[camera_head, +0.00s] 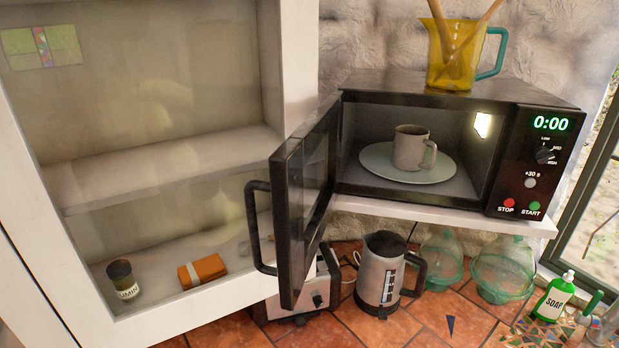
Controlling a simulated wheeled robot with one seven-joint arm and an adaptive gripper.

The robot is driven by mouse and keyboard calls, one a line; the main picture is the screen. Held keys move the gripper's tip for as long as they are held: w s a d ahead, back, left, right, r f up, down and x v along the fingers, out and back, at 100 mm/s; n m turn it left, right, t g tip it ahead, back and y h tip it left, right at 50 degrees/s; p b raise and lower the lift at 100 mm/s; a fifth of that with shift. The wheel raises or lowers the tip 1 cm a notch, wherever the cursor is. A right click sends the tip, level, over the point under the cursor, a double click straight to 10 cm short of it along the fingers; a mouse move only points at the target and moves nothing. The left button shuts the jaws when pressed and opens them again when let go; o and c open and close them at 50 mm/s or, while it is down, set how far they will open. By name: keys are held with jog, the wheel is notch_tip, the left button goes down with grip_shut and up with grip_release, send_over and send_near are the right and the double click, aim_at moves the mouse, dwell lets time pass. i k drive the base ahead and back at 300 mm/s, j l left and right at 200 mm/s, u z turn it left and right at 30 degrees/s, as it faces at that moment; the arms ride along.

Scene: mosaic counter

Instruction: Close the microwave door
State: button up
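The black microwave (400,88) sits on a white shelf at the upper right. Its door (310,190) is hinged on the left and stands wide open, swung out toward me. The black door handle (255,225) is on the left side of the door. Inside the lit cavity, a grey mug (411,148) stands on the round turntable plate (378,165). The display reads 0:00. My gripper is not in view.
A yellow jug (453,60) with utensils stands on the microwave. A white cabinet (300,50) is left of the door. Below are a toaster (310,300), a kettle (380,275), glass jars (505,268) and a soap bottle (555,298) on the counter.

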aim_at(303, 184)
jog(key=k+j+z, duration=0.1)
jog(key=k+j, duration=0.25)
jog(key=j, duration=0.25)
jog(key=k+j+z, duration=0.15)
jog(key=k+j, duration=0.25)
jog(key=j, duration=0.15)
jog(key=k+j+z, duration=0.1)
jog(key=k+j, duration=0.35)
jog(key=j, duration=0.1)
